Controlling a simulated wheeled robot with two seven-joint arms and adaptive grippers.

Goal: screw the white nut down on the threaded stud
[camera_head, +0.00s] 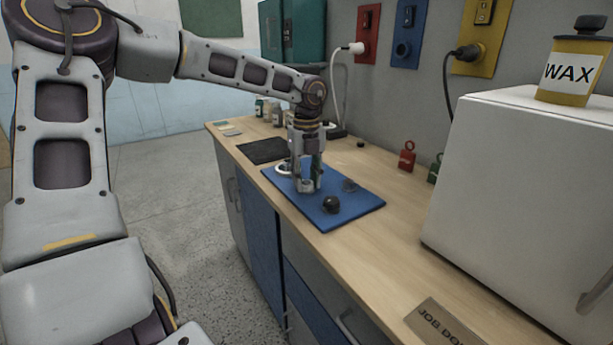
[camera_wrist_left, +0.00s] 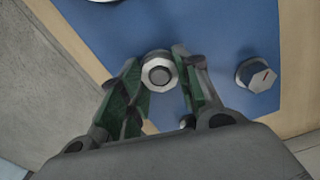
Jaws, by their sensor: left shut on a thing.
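The white nut (camera_wrist_left: 149,70) is a pale hexagonal ring between my left fingertips in the left wrist view. A round grey end, which looks like the threaded stud (camera_wrist_left: 160,75), shows in its middle. How far down the nut sits cannot be told from above. My left gripper (camera_wrist_left: 157,76) has green-padded fingers closed on the nut from both sides. In the head view the left gripper (camera_head: 307,186) points straight down, low over the blue mat (camera_head: 352,207); the fingers hide the nut and stud there. My right gripper is not in view.
A black knob (camera_head: 331,205) is on the mat in front. A white cabinet (camera_head: 530,180) fills the bench's right side. Small bottles (camera_head: 268,110) stand behind the gripper.

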